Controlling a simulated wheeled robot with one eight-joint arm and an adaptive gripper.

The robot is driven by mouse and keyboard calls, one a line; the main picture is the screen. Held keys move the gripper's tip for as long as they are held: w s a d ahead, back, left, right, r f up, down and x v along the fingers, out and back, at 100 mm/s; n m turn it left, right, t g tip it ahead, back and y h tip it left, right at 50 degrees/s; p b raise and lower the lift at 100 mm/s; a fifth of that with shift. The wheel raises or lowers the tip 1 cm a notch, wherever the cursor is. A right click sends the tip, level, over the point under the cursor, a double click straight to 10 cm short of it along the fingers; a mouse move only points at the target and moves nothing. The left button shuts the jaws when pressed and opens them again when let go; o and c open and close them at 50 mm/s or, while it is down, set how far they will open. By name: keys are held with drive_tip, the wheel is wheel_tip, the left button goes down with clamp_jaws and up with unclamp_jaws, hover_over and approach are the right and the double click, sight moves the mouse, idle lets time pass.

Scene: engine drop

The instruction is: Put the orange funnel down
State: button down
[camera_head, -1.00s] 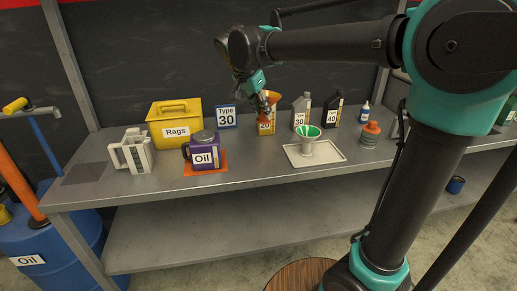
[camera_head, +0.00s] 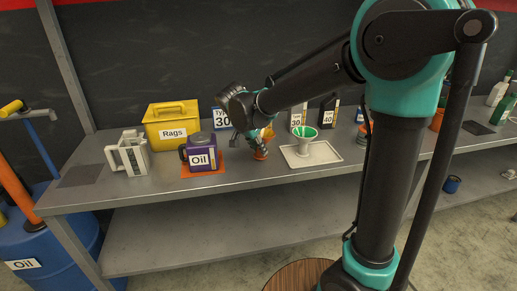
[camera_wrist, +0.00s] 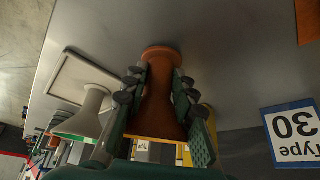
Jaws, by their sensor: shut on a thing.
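The orange funnel (camera_head: 261,154) is held by my gripper (camera_head: 258,139) low over the bench, between the purple oil jug and the white tray. In the wrist view the orange funnel (camera_wrist: 157,95) lies between the two green, dark-padded fingers of my gripper (camera_wrist: 157,92), which press on it from both sides. My gripper hides part of the funnel in the head view.
The purple oil jug (camera_head: 201,156) stands on an orange mat (camera_head: 204,171) to the left. A white tray (camera_head: 331,155) with a white-and-green funnel (camera_head: 304,139) is to the right. A yellow rags box (camera_head: 172,118) and several bottles stand behind. Bare bench (camera_head: 245,178) lies in front.

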drive_tip(key=shift+c, duration=2.1)
unclamp_jaws()
drive_tip(key=shift+f, duration=0.1)
drive_tip(key=v, duration=1.2)
drive_tip(key=shift+s, duration=0.1)
